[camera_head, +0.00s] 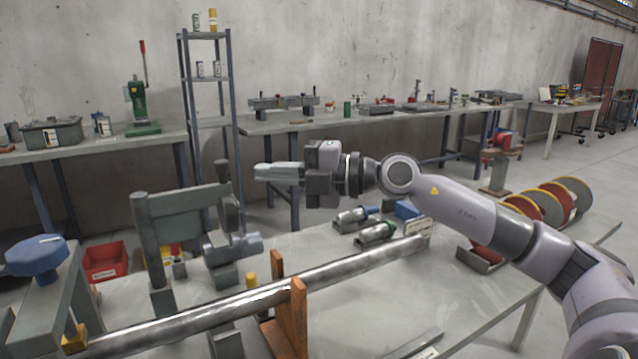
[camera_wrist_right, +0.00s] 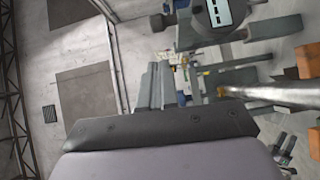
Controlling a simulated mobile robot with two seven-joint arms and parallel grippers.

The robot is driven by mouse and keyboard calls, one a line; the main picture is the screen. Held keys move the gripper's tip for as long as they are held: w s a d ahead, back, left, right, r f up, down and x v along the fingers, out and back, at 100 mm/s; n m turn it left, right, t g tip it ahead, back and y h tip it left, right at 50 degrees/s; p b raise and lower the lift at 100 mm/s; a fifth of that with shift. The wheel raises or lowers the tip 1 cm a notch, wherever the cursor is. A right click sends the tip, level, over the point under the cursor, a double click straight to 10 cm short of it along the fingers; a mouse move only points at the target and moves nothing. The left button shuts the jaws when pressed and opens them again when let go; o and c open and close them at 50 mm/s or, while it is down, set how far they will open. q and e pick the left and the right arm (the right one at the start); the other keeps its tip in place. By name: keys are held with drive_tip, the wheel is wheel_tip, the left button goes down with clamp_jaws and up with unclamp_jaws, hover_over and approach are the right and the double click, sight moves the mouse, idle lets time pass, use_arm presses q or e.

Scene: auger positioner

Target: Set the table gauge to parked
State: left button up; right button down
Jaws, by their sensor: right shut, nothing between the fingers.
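I cannot tell for sure which part is the table gauge. A grey stand (camera_head: 155,235) with a horizontal arm and a round, disc-like part (camera_head: 229,210) rises from the near table. In the right wrist view, a round dark part with a pale marked plate (camera_wrist_right: 222,14) shows at the top; whether it is the same part is unclear. My right gripper (camera_head: 262,172) is shut and empty, above and to the right of the stand, apart from it. Its fingers (camera_wrist_right: 155,85) also show in the right wrist view. My left gripper is not in view.
A long shiny bar (camera_head: 350,265) crosses the near table, beside an orange bracket (camera_head: 291,318). A blue knob (camera_head: 37,256) tops a grey frame at left. Two cylindrical tools (camera_head: 372,235) lie beyond the bar. Reels (camera_head: 540,205) stand at right. The table front (camera_head: 430,300) is mostly clear.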

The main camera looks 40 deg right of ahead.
drive_tip(key=b+v, duration=0.5)
drive_tip(key=v, duration=0.1)
drive_tip(key=shift+s+d, duration=0.3)
drive_tip(key=shift+d, duration=0.05)
idle(0.4)
drive_tip(key=shift+s, duration=0.1)
